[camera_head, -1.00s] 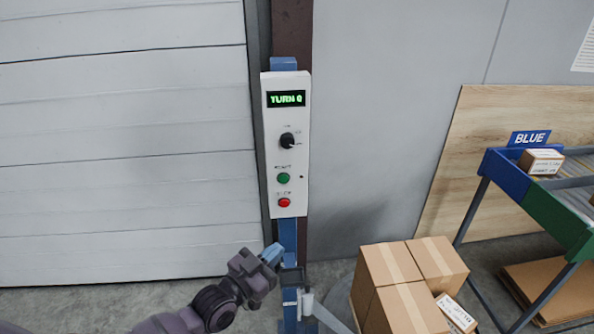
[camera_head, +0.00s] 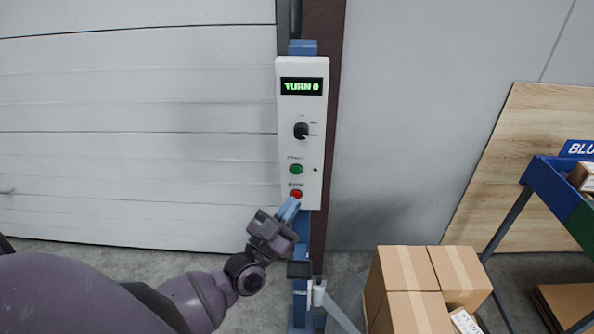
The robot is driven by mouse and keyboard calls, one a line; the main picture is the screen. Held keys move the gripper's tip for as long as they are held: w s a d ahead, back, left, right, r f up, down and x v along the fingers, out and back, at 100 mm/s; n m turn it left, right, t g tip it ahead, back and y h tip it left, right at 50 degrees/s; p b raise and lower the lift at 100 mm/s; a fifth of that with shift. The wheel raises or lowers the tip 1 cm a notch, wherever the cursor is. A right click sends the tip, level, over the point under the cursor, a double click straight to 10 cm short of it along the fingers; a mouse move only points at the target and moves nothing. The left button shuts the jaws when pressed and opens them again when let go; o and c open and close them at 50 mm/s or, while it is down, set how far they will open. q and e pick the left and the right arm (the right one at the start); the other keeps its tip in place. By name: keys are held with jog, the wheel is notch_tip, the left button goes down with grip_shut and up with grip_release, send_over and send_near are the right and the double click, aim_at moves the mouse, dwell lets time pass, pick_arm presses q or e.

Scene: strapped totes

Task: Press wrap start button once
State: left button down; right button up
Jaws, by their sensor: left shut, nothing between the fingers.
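The white control panel (camera_head: 315,150) is mounted on a blue post. Its display (camera_head: 302,87) reads "TURN 0" in green. A black knob (camera_head: 301,131) sits below the display. The green button (camera_head: 296,169) is below the knob, with a small label above it too blurred to read surely. The red button (camera_head: 296,194) is lowest. My left gripper (camera_head: 295,202) is shut and empty, its blue fingertips just below the red button and overlapping its lower edge in the picture. I cannot tell whether they touch it. My right gripper is not in view.
Several cardboard boxes (camera_head: 408,268) are stacked at the lower right. A blue and green rack (camera_head: 550,184) with a box on it stands at the right edge. A light shutter (camera_head: 130,120) fills the left. The space before the panel's upper part is clear.

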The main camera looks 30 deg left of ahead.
aim_at(296, 170)
pick_arm(q)
jog(key=shift+w+a, duration=0.1)
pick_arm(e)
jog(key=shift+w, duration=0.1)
pick_arm(q)
jog(key=w+a+b, duration=0.3)
jog(key=w+a, duration=0.1)
jog(key=w, duration=0.3)
jog(key=shift+w+a, duration=0.15)
jog(key=shift+a, duration=0.1)
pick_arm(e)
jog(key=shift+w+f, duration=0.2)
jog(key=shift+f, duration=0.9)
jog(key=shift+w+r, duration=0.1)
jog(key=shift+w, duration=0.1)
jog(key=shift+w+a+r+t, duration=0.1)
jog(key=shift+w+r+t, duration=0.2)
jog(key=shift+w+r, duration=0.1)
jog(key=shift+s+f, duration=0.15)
